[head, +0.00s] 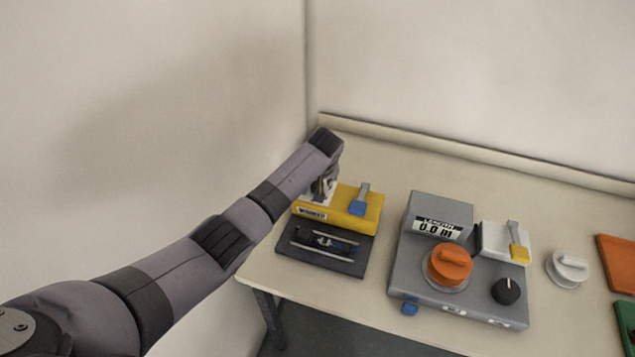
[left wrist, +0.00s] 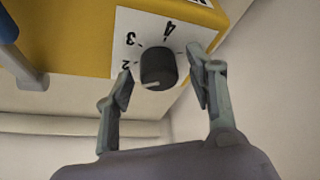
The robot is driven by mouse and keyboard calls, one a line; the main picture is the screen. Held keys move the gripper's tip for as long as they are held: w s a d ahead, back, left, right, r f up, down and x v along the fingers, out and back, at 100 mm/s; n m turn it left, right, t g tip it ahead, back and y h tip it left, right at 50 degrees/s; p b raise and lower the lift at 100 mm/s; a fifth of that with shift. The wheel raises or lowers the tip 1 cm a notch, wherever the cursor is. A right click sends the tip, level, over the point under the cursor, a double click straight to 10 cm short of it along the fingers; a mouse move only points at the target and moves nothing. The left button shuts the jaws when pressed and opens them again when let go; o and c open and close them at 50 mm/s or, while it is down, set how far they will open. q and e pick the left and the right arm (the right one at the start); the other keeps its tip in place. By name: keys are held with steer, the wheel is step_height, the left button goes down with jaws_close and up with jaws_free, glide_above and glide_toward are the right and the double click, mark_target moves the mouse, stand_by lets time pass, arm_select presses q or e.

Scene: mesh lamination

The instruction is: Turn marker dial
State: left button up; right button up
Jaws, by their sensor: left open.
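The marker dial is a dark round knob (left wrist: 158,68) on a white plate with printed numbers, of which 2, 3 and 4 are readable. A pale line shows on the knob's lower edge in the left wrist view. The plate is on a yellow box (head: 362,206), which also shows in the left wrist view (left wrist: 75,45). My left gripper (left wrist: 161,84) is open, one finger on each side of the knob, with visible gaps. In the head view my left gripper (head: 323,188) is at the box's left end, where the arm hides the dial. My right gripper is not in view.
A blue-tipped lever (head: 359,204) stands on the yellow box. A dark plate with rails (head: 325,250) lies in front. To the right is a grey unit (head: 408,260) with an orange knob (head: 450,263) and a "0.0 m" display. A wall stands close on the left.

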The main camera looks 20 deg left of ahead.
arm_select(q)
steer(key=shift+c, duration=0.6)
steer(key=c, duration=1)
